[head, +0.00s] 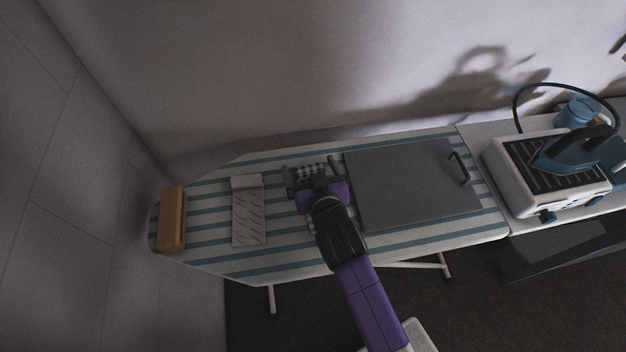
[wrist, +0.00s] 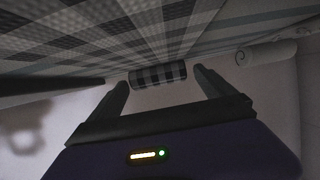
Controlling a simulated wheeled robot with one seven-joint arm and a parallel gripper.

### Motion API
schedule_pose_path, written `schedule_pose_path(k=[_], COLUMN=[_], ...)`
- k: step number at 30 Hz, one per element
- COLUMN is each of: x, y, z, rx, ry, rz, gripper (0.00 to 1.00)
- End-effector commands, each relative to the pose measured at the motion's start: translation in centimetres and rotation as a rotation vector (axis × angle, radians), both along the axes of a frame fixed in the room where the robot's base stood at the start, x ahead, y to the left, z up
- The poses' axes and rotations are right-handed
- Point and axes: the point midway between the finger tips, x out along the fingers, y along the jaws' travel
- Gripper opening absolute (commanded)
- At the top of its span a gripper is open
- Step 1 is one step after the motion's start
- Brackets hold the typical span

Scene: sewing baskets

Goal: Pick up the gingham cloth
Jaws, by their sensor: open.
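The gingham cloth (head: 309,170) is black and white checked and lies on the striped ironing board (head: 205,250). Its rolled end shows in the wrist view (wrist: 158,76), and a flat checked part spreads toward the upper left there. My gripper (head: 311,179) is over the cloth in the head view and hides much of it. In the wrist view the two fingers of my gripper (wrist: 162,88) are apart, one on each side of the rolled end. Nothing is held. I cannot tell whether the fingers touch the cloth.
A pale patterned cloth with a rolled end (head: 248,212) lies left of my gripper. A wooden block (head: 172,218) is at the board's left end. A grey panel with a dark handle (head: 410,185) lies close on the right. A blue iron (head: 572,152) rests on a white unit (head: 505,178).

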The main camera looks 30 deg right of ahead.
Motion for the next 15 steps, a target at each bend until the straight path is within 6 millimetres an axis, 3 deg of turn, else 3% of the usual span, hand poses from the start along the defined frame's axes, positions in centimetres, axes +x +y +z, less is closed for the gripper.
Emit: schedule_pose_path(k=[9,15], x=[0.41,0.39], y=[-0.11,-0.11], z=[-0.25,-0.25], rx=[0.0,0.0], ry=[0.001,0.001], rz=[0.0,0.0], gripper=[0.92,0.52])
